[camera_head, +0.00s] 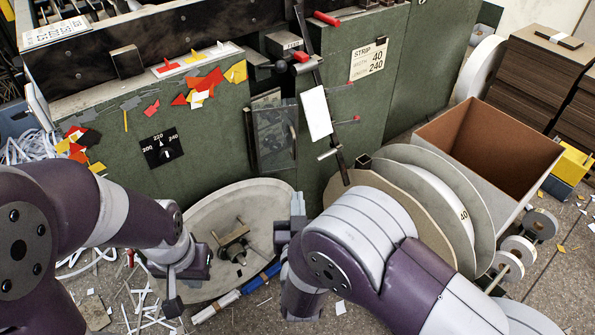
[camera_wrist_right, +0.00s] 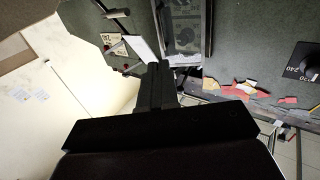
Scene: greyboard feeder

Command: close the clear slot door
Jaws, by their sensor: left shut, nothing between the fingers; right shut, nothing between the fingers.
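The clear slot door (camera_head: 275,138) is a see-through panel with a dark frame on the green machine front. It appears tilted out from the slot, but its exact angle is hard to tell. The door also shows at the top of the right wrist view (camera_wrist_right: 184,42). My right gripper (camera_head: 297,203) is shut and empty, below and slightly right of the door, apparently apart from it. Its closed black fingers show in the right wrist view (camera_wrist_right: 159,70), with tips just left of the door's lower edge. My left gripper (camera_head: 173,301) is shut and empty, low and left, away from the door.
A white card on a dark slanted bar (camera_head: 316,112) stands right of the door. A round grey tray (camera_head: 208,212) lies below. A large paper reel (camera_head: 440,195) and an open brown-lined bin (camera_head: 480,150) are at right. Paper scraps litter the floor.

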